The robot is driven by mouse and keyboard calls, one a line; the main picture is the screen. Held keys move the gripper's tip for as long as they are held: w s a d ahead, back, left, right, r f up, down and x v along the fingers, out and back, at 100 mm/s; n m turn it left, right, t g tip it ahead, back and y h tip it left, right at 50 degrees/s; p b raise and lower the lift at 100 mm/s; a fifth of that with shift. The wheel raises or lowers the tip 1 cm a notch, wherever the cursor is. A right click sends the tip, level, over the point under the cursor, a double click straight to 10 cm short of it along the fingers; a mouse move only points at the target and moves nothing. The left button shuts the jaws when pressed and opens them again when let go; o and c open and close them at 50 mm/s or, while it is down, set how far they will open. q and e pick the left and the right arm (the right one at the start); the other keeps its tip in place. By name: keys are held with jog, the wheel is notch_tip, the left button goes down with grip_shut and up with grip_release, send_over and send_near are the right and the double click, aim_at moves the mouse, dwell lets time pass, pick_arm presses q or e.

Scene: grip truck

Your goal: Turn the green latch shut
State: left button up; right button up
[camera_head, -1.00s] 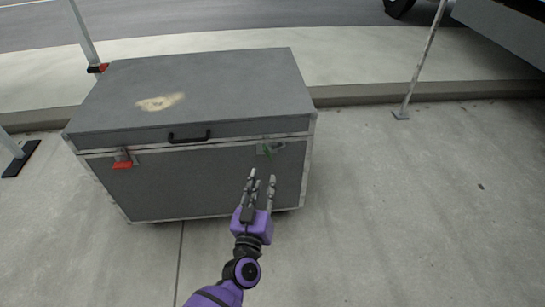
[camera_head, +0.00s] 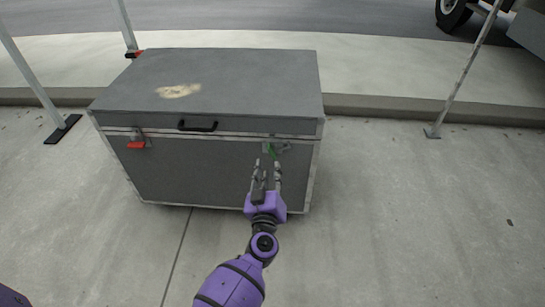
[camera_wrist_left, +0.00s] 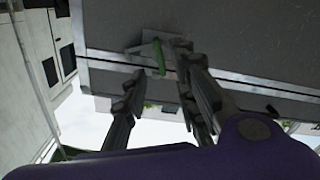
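The green latch (camera_head: 272,151) is on the front face of a grey case (camera_head: 215,80), near its right end, at the lid seam. It hangs at a slant from a small metal plate. In the left wrist view the green latch (camera_wrist_left: 159,56) appears between the fingertips, close to the right-hand ones. My left gripper (camera_head: 266,170) is open, its fingers spread and pointing at the case just below the latch. I cannot tell whether a finger touches it. My right gripper is not in view.
A red latch (camera_head: 136,145) is at the left of the case front, and a black handle (camera_head: 197,126) is in the middle. Thin posts stand left (camera_head: 40,85) and right (camera_head: 465,75) of the case. Bare pavement (camera_head: 420,220) lies to the right.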

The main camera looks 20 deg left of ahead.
aim_at(271, 155)
pick_arm(q)
jog(key=b+x, duration=0.2)
jog(key=x, duration=0.4)
jog(key=shift+w+f, duration=0.15)
jog(key=shift+w, duration=0.15)
jog(key=shift+w+a, duration=0.1)
grip_shut()
